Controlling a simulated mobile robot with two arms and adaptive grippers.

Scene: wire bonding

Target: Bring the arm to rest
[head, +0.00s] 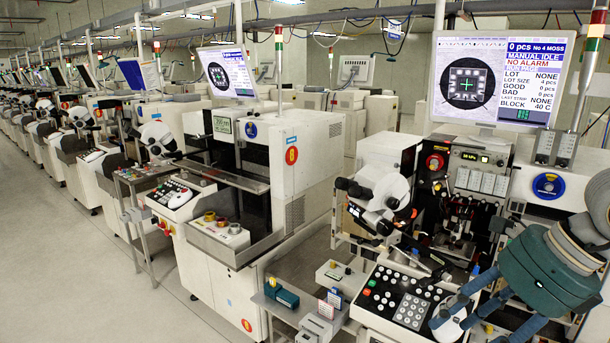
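My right arm comes in from the right edge. Its gripper (470,322) has a dark teal body and grey-blue fingers. Part of the gripper is cut off by the bottom edge. My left gripper is not in view.
The nearest bonder has a microscope (385,200) and a monitor (490,82) reading "MANUAL IDLE". A teal object (281,293) and small boxes (322,315) lie on the shelf at its left. A second bonder (300,165) stands beyond. The floor (80,270) at left is clear.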

